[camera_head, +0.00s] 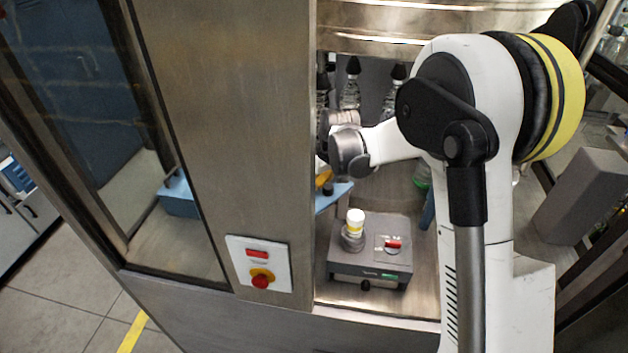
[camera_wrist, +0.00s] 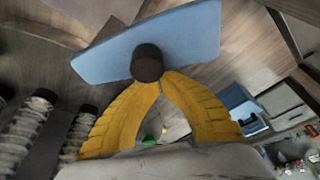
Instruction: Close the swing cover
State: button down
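The swing cover looks to be the flat blue panel (camera_wrist: 195,38) with a dark round knob (camera_wrist: 147,62) in the wrist view. In the head view a blue piece with a dark knob (camera_head: 328,188) shows just right of the steel post, which hides part of it. My gripper (camera_wrist: 160,82) has two yellow curved fingers whose tips come together at the lower side of the knob. The knob is not clearly between them, and I cannot tell whether they touch it. In the head view only a bit of yellow finger (camera_head: 323,177) shows beside the post.
A steel post (camera_head: 225,120) with a red-button switch plate (camera_head: 260,265) stands left of the opening. A grey device (camera_head: 370,250) bears a small white-and-yellow container. Dark-capped bottles (camera_head: 350,88) stand behind my wrist. A blue part (camera_head: 180,198) shows through the left window.

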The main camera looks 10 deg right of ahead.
aim_at(332, 202)
jog(key=shift+s+n+b, duration=0.55)
jog(key=shift+n+b, duration=0.05)
jog(key=shift+n, duration=0.1)
jog(key=s+n+b, duration=0.1)
jog(key=s+n+y+b, duration=0.1)
jog(key=shift+d+f+n+g, duration=0.1)
jog(key=shift+d+n+g, duration=0.1)
jog(key=shift+n+g, duration=0.15)
jog(key=shift+s+d+n+g+y+b, duration=0.15)
jog(key=shift+s+d+n+g+b, duration=0.2)
jog(key=shift+n, duration=0.3)
jog(key=shift+s+d+n+g+y+b, duration=0.1)
jog(key=shift+s+n+y+b, duration=0.05)
jog(key=shift+s+n+b, duration=0.4)
jog(key=s+d+n, duration=0.1)
jog(key=n, duration=0.1)
jog(key=s+d+n+g+b, duration=0.1)
jog(key=n, duration=0.1)
jog(key=shift+s+n+b, duration=0.1)
jog(key=shift+n+b, duration=0.15)
jog(key=shift+b, duration=0.05)
jog(key=shift+s+d, duration=0.25)
jog(key=shift+d, duration=0.1)
